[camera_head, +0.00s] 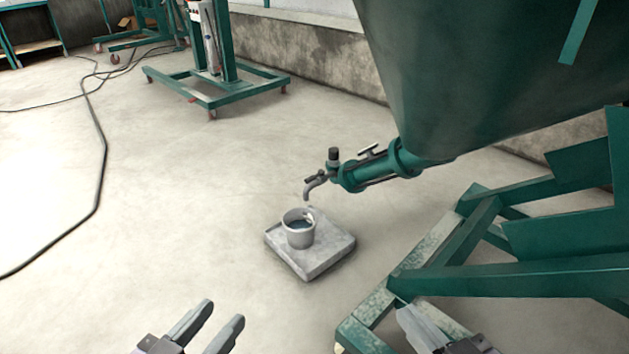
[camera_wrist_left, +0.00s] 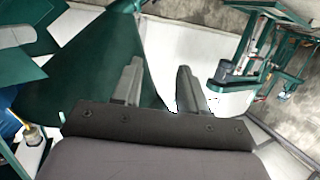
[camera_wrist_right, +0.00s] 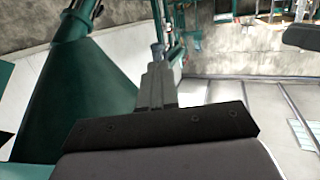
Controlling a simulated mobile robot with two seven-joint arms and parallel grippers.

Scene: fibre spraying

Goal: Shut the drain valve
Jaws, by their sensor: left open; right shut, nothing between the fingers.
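The drain valve (camera_head: 345,175) sits at the end of a green flanged pipe at the bottom of the green hopper (camera_head: 450,75). It has a small lever (camera_head: 373,151) on top and a bent grey spout (camera_head: 314,187) with a dark knob. I cannot tell from the handles whether it is open. A grey cup (camera_head: 299,230) with dark liquid stands below the spout on a square slab (camera_head: 325,254). My left gripper (camera_head: 221,313) is open and empty, in front and left of the cup. My right gripper (camera_head: 408,312) is shut and empty, in front and right of the slab.
The green hopper frame (camera_head: 480,280) spreads across the right, close to my right gripper. A wheeled green stand (camera_head: 215,92) is at the back left. A black cable (camera_head: 104,150) lies on the floor at left. Open floor surrounds the slab's left side.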

